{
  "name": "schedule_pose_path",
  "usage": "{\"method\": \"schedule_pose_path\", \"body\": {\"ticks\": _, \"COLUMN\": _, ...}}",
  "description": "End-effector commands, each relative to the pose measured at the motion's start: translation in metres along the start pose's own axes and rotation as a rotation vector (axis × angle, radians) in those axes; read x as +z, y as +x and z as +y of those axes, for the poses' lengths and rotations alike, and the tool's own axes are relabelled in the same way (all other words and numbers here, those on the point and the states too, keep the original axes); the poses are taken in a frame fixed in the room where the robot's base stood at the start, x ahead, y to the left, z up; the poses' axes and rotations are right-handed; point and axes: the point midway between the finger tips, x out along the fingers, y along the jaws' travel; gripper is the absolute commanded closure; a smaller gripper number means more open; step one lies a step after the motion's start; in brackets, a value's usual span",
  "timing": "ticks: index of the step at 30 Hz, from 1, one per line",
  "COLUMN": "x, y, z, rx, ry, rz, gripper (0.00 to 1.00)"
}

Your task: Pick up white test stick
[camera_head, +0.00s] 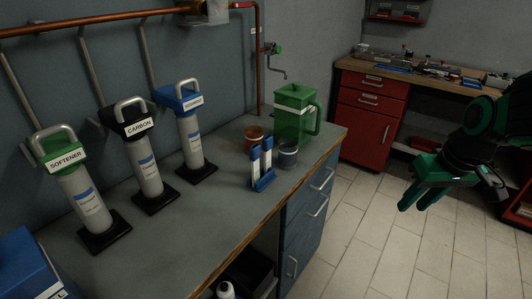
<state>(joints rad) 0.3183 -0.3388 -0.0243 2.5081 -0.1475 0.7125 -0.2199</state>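Two upright white sticks (255,166) stand side by side in a small blue holder (264,183) near the front edge of the grey counter. I cannot tell from this view which is the test stick. My gripper (413,207) has green fingers and hangs over the tiled floor at the right, well apart from the counter and the sticks. Its two fingertips are apart, with nothing visible between them.
A green lidded jug (294,112), a grey cup (288,154) and a brown pot (253,134) stand close behind the holder. Softener (84,203), carbon (145,172) and a third filter (191,140) line the counter (190,232). A red-drawered workbench (362,103) is behind.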

Motion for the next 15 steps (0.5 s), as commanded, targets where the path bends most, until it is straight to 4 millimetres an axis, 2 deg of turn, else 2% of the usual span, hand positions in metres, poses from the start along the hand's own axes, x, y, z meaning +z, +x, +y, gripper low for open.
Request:
{"method": "schedule_pose_path", "body": {"ticks": 1, "x": -0.032, "y": 0.011, "z": -0.028, "rx": -0.049, "ry": -0.132, "rz": 0.065, "gripper": 0.7}}
{"method": "schedule_pose_path", "body": {"ticks": 2, "x": -0.052, "y": 0.016, "z": -0.047, "rx": -0.083, "ry": -0.213, "rz": 0.113, "gripper": 0.7}}
{"method": "schedule_pose_path", "body": {"ticks": 3, "x": -0.076, "y": 0.021, "z": -0.075, "rx": -0.133, "ry": -0.314, "rz": 0.179, "gripper": 0.7}}
{"method": "schedule_pose_path", "body": {"ticks": 5, "x": -0.107, "y": 0.024, "z": -0.119, "rx": -0.212, "ry": -0.444, "rz": 0.281, "gripper": 0.7}}
{"method": "schedule_pose_path", "body": {"ticks": 6, "x": -0.123, "y": 0.024, "z": -0.147, "rx": -0.265, "ry": -0.516, "rz": 0.347, "gripper": 0.7}}
{"method": "schedule_pose_path", "body": {"ticks": 9, "x": -0.153, "y": 0.015, "z": -0.211, "rx": -0.388, "ry": -0.646, "rz": 0.502, "gripper": 0.7}}
{"method": "schedule_pose_path", "body": {"ticks": 10, "x": -0.159, "y": 0.011, "z": -0.226, "rx": -0.42, "ry": -0.673, "rz": 0.542, "gripper": 0.7}}
{"method": "schedule_pose_path", "body": {"ticks": 12, "x": -0.171, "y": 0.001, "z": -0.254, "rx": -0.481, "ry": -0.714, "rz": 0.622, "gripper": 0.7}}
{"method": "schedule_pose_path", "body": {"ticks": 15, "x": -0.18, "y": -0.01, "z": -0.279, "rx": -0.536, "ry": -0.744, "rz": 0.697, "gripper": 0.7}}
